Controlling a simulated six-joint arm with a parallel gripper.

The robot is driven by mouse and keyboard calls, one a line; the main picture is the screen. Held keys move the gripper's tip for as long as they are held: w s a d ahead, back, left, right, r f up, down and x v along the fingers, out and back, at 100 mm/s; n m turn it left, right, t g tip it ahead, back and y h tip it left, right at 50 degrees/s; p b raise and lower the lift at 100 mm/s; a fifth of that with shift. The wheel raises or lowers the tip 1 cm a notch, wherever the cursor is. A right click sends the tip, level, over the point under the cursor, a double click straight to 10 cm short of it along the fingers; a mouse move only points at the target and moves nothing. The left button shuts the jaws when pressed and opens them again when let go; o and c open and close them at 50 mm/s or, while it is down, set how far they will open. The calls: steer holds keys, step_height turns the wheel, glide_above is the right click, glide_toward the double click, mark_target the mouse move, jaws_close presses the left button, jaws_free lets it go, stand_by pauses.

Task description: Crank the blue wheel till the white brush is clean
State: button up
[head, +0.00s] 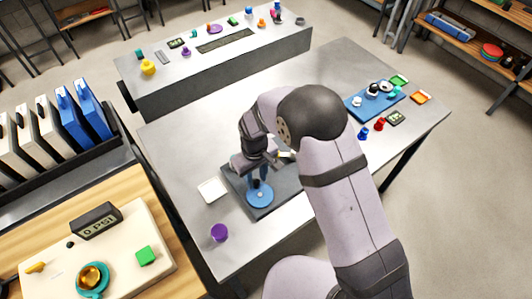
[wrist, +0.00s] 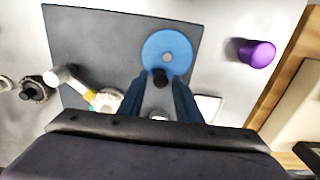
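The blue wheel (head: 260,196) lies flat on a dark grey plate (head: 232,183); it also shows in the wrist view (wrist: 167,45). A black knob (wrist: 160,78) stands at the wheel's near rim. My gripper (head: 257,180) points down over the wheel, its blue fingers on either side of the knob. I cannot tell whether they touch it. In the wrist view, a white-ended part with a yellow band (wrist: 75,83), possibly the white brush, lies at the plate's left edge. My arm mostly hides that area in the head view. I cannot tell how clean it is.
A purple cup (head: 219,232) and a white square dish (head: 212,189) stand near the plate. A blue tray (head: 375,101) with small items is at the table's far right. A wooden bench with a board (head: 130,235) is at front left.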

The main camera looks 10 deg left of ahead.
steer(key=shift+r+p, duration=2.05)
steer(key=shift+r, duration=0.95)
steer(key=shift+s, duration=0.1)
steer(key=s+d+m+g+h, duration=0.2)
steer(key=s+d+g, duration=0.1)
steer(key=s+d, duration=1)
steer(key=d+r+m+t+y+b, duration=0.2)
steer(key=d+r+m+t+b, duration=0.1)
steer(key=d+r+m, duration=0.4)
steer(key=d+r, duration=0.3)
steer(key=d, duration=0.3)
steer(key=shift+s+d, duration=0.25)
